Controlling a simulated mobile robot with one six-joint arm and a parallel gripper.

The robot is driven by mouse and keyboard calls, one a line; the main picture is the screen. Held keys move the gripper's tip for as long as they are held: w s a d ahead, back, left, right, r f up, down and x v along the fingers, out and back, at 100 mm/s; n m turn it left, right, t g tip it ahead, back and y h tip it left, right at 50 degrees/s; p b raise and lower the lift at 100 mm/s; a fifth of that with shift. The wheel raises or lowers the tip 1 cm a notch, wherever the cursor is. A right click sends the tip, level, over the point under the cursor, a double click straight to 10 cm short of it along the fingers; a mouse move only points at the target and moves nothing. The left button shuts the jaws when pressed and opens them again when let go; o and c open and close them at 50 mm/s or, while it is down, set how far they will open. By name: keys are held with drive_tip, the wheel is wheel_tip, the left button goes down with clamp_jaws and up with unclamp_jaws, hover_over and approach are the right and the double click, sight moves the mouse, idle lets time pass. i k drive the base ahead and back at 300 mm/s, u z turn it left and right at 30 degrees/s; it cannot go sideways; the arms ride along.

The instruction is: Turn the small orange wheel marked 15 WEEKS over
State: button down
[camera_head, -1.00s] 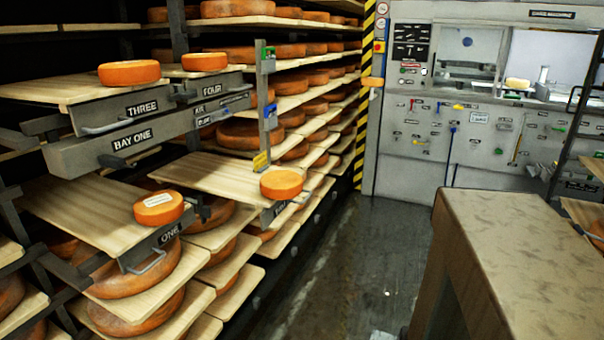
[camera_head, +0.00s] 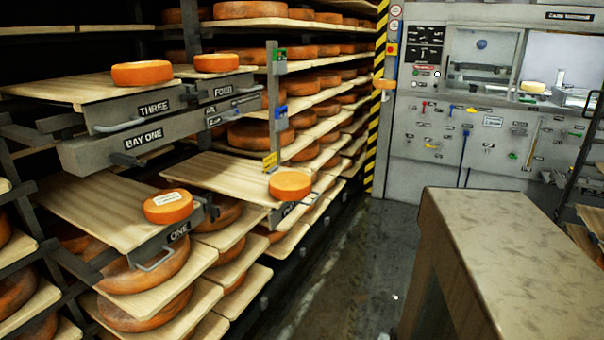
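A small orange wheel with a white label on top (camera_head: 168,206) lies flat on the pulled-out board marked ONE (camera_head: 100,207). The label's writing is too small to read. Other small orange wheels lie on the board marked THREE (camera_head: 141,74), on the board marked FOUR (camera_head: 216,63), and on the lower board to the right (camera_head: 290,185). No label shows on these three. My gripper is not in view.
Racks with several large wheels on boards (camera_head: 250,133) fill the left and middle. A stone-topped block (camera_head: 510,250) stands at the lower right. A grey machine panel (camera_head: 470,140) closes the back. The dark floor (camera_head: 375,235) between racks and block is clear.

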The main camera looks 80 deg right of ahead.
sight(286, 186)
drive_tip(key=u, duration=0.6)
drive_tip(key=k, duration=2.15)
drive_tip(key=z, duration=0.7)
drive_tip(key=i, duration=0.75)
